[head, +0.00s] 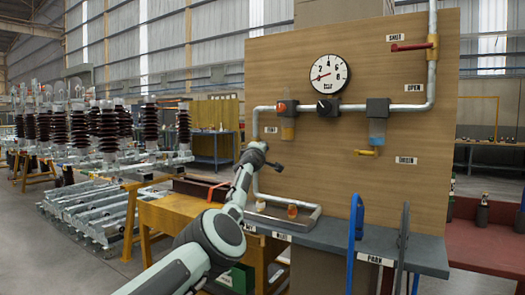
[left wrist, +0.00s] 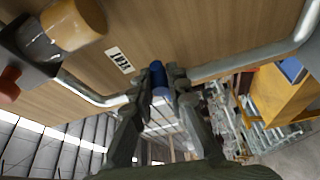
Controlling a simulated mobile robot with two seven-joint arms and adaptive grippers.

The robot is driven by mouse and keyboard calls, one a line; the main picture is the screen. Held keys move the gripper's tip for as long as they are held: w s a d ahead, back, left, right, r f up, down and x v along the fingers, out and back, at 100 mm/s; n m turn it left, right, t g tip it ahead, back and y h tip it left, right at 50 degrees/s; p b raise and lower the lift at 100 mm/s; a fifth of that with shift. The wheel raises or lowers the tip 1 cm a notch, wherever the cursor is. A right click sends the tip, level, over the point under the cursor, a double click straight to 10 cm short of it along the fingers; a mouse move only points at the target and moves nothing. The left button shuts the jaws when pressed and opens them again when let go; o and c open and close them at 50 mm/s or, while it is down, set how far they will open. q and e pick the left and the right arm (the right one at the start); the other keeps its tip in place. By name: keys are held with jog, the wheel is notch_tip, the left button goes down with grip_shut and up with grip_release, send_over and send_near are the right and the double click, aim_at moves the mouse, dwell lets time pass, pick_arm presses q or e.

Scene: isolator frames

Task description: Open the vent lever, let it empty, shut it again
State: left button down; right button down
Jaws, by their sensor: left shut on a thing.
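My left gripper (head: 277,167) is at the left part of the wooden panel, below a small label (head: 271,130). In the left wrist view my left gripper (left wrist: 160,85) is shut on a blue handle (left wrist: 158,75), which I take for the vent lever; a label (left wrist: 119,60) is beside it on the panel. In the head view the handle is hidden by the gripper, so its turn cannot be told. The round gauge (head: 330,75) has a needle pointing left and slightly down. My right gripper is not in view.
A red-handled lever (head: 410,47) lies level near the SHUT label. A tray (head: 300,224) is on the bench. Blue and grey bars rise at the bench's front right.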

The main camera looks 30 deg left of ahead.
pick_arm(q)
jog(key=shift+s+a+r, duration=0.15)
jog(key=shift+a+r, duration=0.1)
jog(key=shift+r, duration=0.55)
jog(key=c, duration=1.5)
grip_release()
jog(key=shift+f, duration=0.2)
jog(key=shift+d+f, duration=0.15)
jog(key=shift+f, duration=0.1)
jog(key=shift+s+d+f, duration=0.15)
jog(key=shift+s+d, duration=0.05)
jog(key=shift+s, duration=0.3)
jog(key=v, duration=1)
jog(key=shift+s+d, duration=0.1)
jog(key=shift+s, duration=0.2)
